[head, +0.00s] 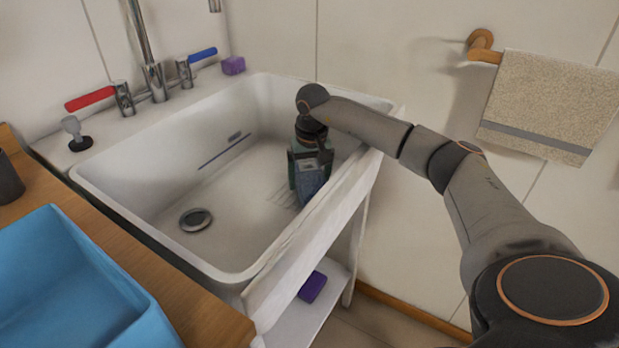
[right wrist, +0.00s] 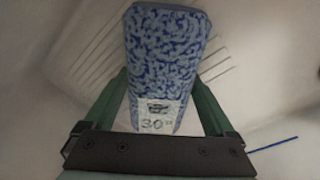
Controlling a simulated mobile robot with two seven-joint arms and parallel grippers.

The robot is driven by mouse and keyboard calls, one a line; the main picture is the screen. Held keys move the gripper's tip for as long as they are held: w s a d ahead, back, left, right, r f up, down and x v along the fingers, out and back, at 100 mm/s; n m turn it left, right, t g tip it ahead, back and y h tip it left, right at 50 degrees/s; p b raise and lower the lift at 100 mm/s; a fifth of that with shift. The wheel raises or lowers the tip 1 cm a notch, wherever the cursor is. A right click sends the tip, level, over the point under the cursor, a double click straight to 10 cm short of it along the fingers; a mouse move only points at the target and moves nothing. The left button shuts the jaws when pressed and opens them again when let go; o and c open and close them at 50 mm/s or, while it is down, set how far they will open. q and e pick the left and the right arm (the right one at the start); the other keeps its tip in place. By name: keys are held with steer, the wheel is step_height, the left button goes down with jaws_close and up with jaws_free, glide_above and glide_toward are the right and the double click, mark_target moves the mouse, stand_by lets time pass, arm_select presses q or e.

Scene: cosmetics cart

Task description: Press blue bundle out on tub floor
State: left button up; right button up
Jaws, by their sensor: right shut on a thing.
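My left gripper is not in view.
A round drain (head: 196,219) lies at the left of the tub floor, with ridges near the bundle. Taps with red (head: 90,98) and blue (head: 203,54) handles stand behind. A light-blue bin (head: 70,285) is at front left; a towel (head: 548,105) hangs at right.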

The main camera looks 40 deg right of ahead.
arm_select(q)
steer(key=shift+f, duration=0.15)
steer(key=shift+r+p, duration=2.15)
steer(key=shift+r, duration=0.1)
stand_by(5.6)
